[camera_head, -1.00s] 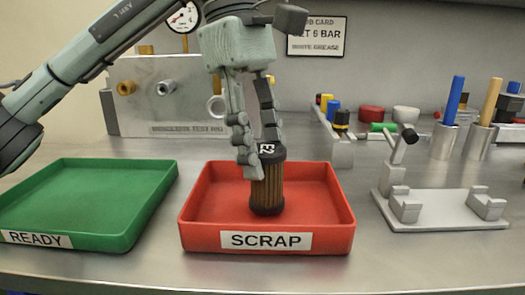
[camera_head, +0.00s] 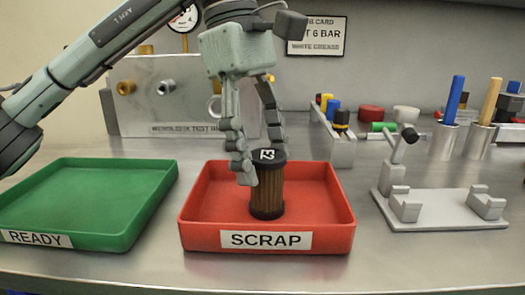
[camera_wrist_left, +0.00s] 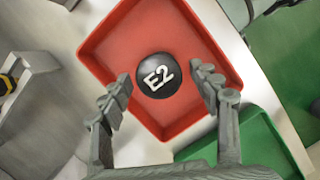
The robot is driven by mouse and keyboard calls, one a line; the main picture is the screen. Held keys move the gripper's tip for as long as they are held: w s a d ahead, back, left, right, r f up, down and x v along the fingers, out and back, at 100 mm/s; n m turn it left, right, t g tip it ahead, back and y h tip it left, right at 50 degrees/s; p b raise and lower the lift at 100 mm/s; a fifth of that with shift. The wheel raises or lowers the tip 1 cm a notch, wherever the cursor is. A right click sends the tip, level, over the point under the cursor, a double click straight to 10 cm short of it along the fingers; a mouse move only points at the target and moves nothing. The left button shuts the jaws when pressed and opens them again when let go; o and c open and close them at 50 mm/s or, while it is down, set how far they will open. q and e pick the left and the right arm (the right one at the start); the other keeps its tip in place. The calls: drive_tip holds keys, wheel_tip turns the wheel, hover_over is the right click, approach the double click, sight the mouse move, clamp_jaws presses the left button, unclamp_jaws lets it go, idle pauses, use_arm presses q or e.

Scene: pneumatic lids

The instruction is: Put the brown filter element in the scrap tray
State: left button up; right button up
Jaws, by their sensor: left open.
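The brown filter element (camera_head: 267,188) stands upright inside the red scrap tray (camera_head: 200,232), with black end caps at top and bottom. Its black top, marked E2, also shows in the left wrist view (camera_wrist_left: 159,76), within the red tray walls. My left gripper (camera_head: 258,160) is open above the tray, its fingers on either side of the element's upper end. In the left wrist view the fingertips (camera_wrist_left: 163,80) stand apart with gaps between them and the cap. My right gripper is not in view.
A green READY tray (camera_head: 130,232) stands to the left. A grey cradle stand (camera_head: 440,212) is to the right, with metal cups (camera_head: 442,139) holding a blue and a tan rod behind it. A metal test block (camera_head: 130,110) stands at the back left.

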use_arm(q)
drive_tip(key=p+v, duration=0.2)
drive_tip(key=v, duration=1)
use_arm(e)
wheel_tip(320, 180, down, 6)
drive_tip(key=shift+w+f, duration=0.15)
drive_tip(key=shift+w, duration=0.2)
